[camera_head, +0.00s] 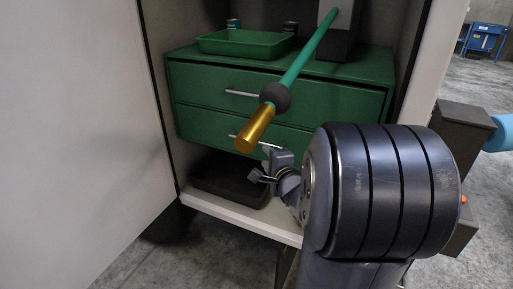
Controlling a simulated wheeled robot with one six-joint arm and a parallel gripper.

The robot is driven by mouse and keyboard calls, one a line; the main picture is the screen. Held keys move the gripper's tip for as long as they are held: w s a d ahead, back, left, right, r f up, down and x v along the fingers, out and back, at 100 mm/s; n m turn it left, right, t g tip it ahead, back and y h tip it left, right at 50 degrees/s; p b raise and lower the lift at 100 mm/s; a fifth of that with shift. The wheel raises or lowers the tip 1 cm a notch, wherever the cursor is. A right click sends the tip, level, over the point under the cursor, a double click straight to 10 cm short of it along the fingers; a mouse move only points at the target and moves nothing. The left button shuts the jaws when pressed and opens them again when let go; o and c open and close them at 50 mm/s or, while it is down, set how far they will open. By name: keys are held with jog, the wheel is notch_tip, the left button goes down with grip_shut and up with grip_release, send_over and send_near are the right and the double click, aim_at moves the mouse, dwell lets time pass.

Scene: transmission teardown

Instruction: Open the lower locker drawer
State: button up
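A green cabinet with two drawers stands inside the open locker. The upper drawer front (200,97) and the lower drawer front (198,122) both look closed. The lower drawer has a thin metal handle (233,137), partly hidden behind a gold rod end and my gripper. My gripper (262,167) is at the right end of this handle, in front of the lower drawer and just below its front. Its fingers are small and partly turned away. I cannot tell whether they touch the handle or how far apart they are.
A green rod (307,52) with a dark ball and gold end slants across the drawers. A green tray (246,43) sits on the cabinet, and a black tray (222,180) lies below. The locker's pale door (70,140) stands open at left. Floor shows below.

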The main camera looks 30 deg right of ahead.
jog(key=x, duration=1.1)
jog(key=shift+w+d+t, duration=0.2)
jog(key=shift+t, duration=0.1)
jog(key=shift+r, duration=0.1)
jog(key=shift+c, duration=0.2)
grip_shut()
